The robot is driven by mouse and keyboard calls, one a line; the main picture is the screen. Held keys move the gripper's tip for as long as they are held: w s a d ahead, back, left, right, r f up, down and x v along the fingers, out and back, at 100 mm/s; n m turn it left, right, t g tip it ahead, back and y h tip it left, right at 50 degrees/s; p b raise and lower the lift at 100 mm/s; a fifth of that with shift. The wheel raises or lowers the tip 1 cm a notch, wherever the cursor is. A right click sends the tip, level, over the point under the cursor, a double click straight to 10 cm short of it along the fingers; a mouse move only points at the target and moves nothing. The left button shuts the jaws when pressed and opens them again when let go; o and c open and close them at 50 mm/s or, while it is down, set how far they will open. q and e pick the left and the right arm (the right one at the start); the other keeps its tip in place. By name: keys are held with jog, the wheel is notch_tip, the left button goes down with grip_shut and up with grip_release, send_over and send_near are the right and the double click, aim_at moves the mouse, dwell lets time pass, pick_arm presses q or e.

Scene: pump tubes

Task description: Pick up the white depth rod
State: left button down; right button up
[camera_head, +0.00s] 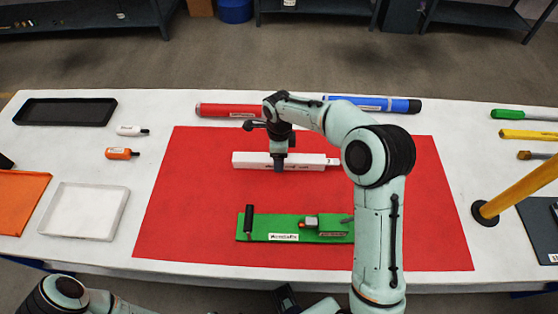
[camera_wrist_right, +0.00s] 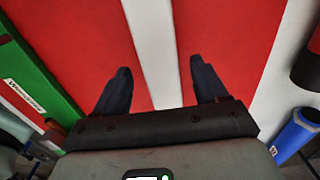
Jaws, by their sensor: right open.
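The white depth rod (camera_head: 240,161) lies flat on the red mat (camera_head: 200,215), running left to right. In the right wrist view, the rod (camera_wrist_right: 153,45) runs between the two dark fingers of my right gripper (camera_wrist_right: 159,70). These fingers are spread apart with gaps on both sides of the rod. In the head view, my right gripper (camera_head: 279,162) points down over the middle of the rod and hides part of it. Part of my left arm shows at the bottom left; a dark part at the bottom edge looks like my left gripper (camera_head: 287,298), and its jaws are unclear.
A green board (camera_head: 258,236) with a black handle and small parts lies nearer me. A red tube (camera_head: 225,110) and a blue tube (camera_head: 400,105) lie behind the rod. Trays stand at the left. A yellow post (camera_head: 520,190) rises at the right. The mat's left part is clear.

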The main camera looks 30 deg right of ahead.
notch_tip(320, 180, down, 3)
jog(key=shift+w+r, duration=0.1)
jog(key=shift+r, duration=0.05)
jog(key=c, duration=1.3)
jog(key=shift+r, duration=0.1)
